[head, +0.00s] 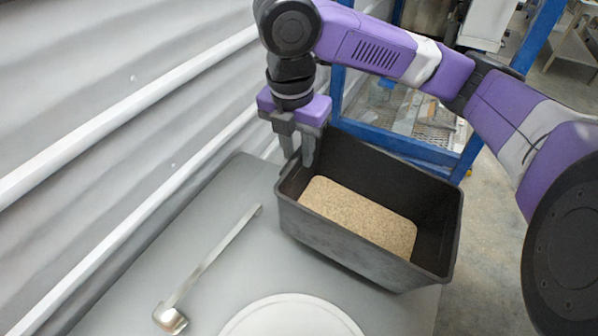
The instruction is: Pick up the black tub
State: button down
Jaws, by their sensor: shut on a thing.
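The black tub (350,243) is a deep rectangular tub standing on a grey table. A layer of tan, grainy substrate (360,213) lies on its floor. My gripper (298,158) points down at the tub's far left corner. It is shut on the tub's wall there, with one finger inside the tub and the other at the outer side. The exact contact at the fingertips is partly hidden.
A metal ladle (210,268) lies on the grey table (225,220) left of the tub. A round white plate or lid (290,318) is at the front edge of the picture. A corrugated wall (110,110) borders the left. A blue frame (405,148) stands behind the tub.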

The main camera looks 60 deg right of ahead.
notch_tip(320, 180, up, 11)
dwell(0.3)
jog(key=shift+f, duration=0.15)
